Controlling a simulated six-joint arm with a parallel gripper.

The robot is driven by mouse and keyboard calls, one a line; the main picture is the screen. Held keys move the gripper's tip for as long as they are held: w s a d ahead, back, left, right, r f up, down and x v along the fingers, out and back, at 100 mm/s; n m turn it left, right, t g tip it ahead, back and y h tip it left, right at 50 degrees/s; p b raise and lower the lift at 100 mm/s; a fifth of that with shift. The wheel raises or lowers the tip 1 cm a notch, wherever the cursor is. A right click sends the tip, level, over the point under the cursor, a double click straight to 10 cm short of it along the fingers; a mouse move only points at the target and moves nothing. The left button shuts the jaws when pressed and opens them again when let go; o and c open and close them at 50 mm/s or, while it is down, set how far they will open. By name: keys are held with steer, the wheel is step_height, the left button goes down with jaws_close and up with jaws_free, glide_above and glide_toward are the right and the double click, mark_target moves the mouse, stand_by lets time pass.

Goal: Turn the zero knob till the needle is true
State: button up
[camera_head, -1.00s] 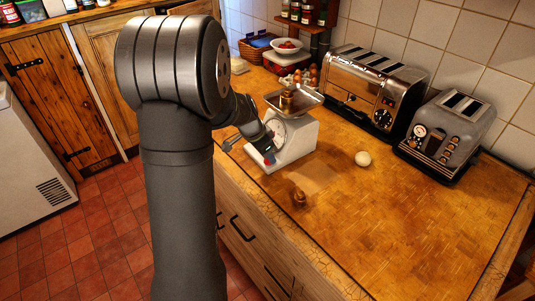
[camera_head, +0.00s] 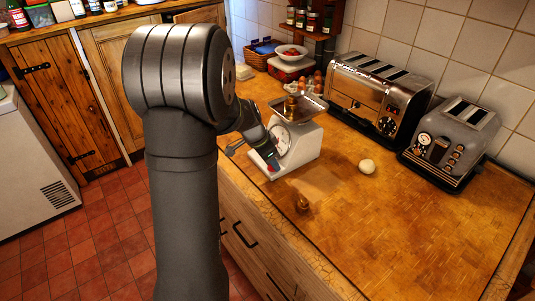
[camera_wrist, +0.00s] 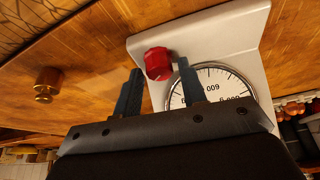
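The white kitchen scale (camera_head: 303,154) stands on the wooden counter, with a metal pan on top holding a brass weight (camera_head: 291,105). Its round white dial (camera_wrist: 222,84) is partly hidden by my gripper in the wrist view, and I cannot make out the needle. The red zero knob (camera_wrist: 158,63) sits on the scale's body beside the dial. In the head view my gripper (camera_head: 272,163) is at the scale's front.
A second brass weight (camera_head: 302,203) stands on the counter in front of the scale; it also shows in the wrist view (camera_wrist: 47,84). A pale round object (camera_head: 367,167) lies to the right. Two toasters (camera_head: 376,98) (camera_head: 450,143) stand by the tiled wall. The front right counter is clear.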

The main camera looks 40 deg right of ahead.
steer(key=v, duration=1.7)
steer(key=shift+r, duration=0.1)
steer(key=x, duration=1.7)
steer(key=shift+f, duration=0.2)
steer(key=shift+r, duration=0.1)
